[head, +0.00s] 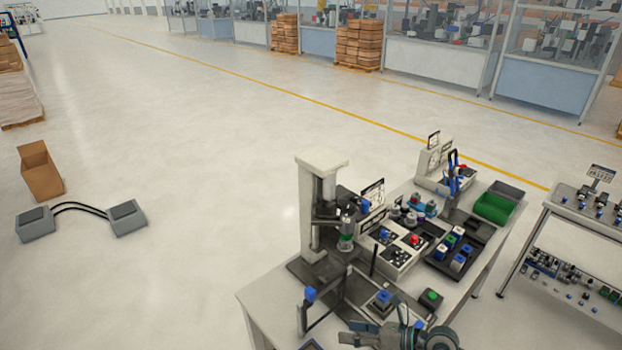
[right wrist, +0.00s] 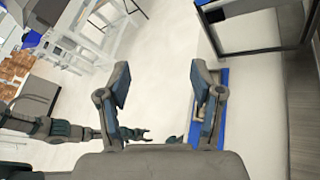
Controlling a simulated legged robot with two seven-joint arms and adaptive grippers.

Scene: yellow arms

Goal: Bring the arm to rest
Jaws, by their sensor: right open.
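My right gripper (head: 352,333) is low in the head view, at the near edge of the workbench (head: 262,312). In the right wrist view its two fingers (right wrist: 159,75) stand wide apart with nothing between them. Pale floor shows behind the gap, and a blue-edged strip (right wrist: 222,100) lies behind the right finger. What looks like my other arm (right wrist: 50,128) reaches in from the left in the right wrist view. Its gripper (right wrist: 135,134) is small there, and its jaws are not clear. No left gripper shows in the head view.
The bench holds a press-like stand (head: 308,215), a control box with buttons (head: 400,255), a black tray of blue parts (head: 447,262) and a green bin (head: 494,208). A second bench (head: 545,212) stands right. Open floor lies left, with a cardboard box (head: 40,172).

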